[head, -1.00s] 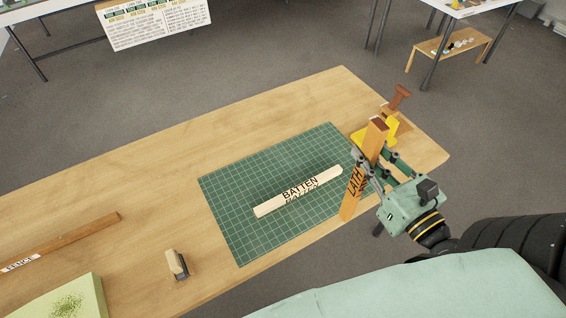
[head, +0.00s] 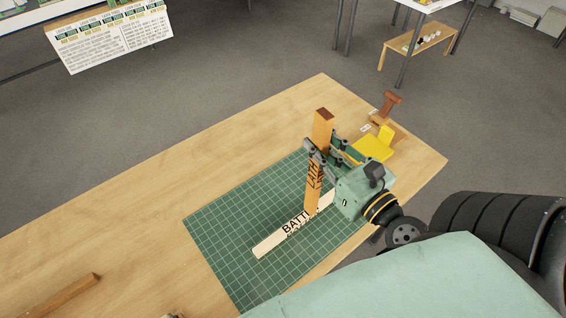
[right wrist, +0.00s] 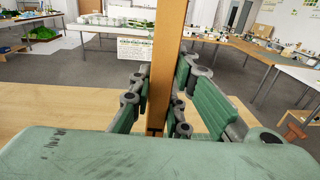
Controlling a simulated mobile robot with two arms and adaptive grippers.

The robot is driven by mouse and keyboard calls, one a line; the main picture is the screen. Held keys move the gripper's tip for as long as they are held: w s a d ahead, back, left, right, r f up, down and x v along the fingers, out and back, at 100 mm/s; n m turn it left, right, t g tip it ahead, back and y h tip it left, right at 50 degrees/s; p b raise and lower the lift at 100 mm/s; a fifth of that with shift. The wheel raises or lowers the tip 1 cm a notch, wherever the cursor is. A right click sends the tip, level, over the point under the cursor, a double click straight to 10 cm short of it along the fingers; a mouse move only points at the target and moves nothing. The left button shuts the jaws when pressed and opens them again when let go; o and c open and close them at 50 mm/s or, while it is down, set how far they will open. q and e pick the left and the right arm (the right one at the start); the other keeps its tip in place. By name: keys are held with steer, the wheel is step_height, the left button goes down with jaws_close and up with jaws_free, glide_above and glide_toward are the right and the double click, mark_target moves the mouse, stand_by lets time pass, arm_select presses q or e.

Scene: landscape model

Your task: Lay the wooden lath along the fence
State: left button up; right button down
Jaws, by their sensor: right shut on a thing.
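The wooden lath (head: 323,128) is an orange-brown bar with dark lettering. My right gripper (head: 314,150) is shut on it and holds it roughly upright in front of the batten; whether its lower end touches anything I cannot tell. In the right wrist view the lath (right wrist: 168,50) stands between the two green fingers. The fence (head: 60,296), a brown bar, lies on the table at the lower left, partly cut off by the picture edge. My left gripper is not in view.
The pale batten (head: 272,242) lies on the green cutting mat (head: 215,225), partly hidden by the lath. A yellow object (head: 372,149) and a brown-handled tool (head: 388,104) stand at the table's right end.

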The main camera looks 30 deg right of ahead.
steer(key=w+a+f+b, duration=0.4)
steer(key=w+f+b, duration=0.1)
steer(key=f, duration=0.4)
steer(key=shift+w+a, duration=0.3)
steer(key=shift+w, duration=0.4)
steer(key=c, duration=1.7)
jaws_free()
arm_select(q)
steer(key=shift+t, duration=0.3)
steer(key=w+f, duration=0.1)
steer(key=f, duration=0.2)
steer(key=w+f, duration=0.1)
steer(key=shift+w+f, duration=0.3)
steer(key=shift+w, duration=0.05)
arm_select(e)
steer(key=shift+o, duration=0.2)
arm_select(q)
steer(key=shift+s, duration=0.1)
arm_select(e)
steer(key=shift+r, duration=0.1)
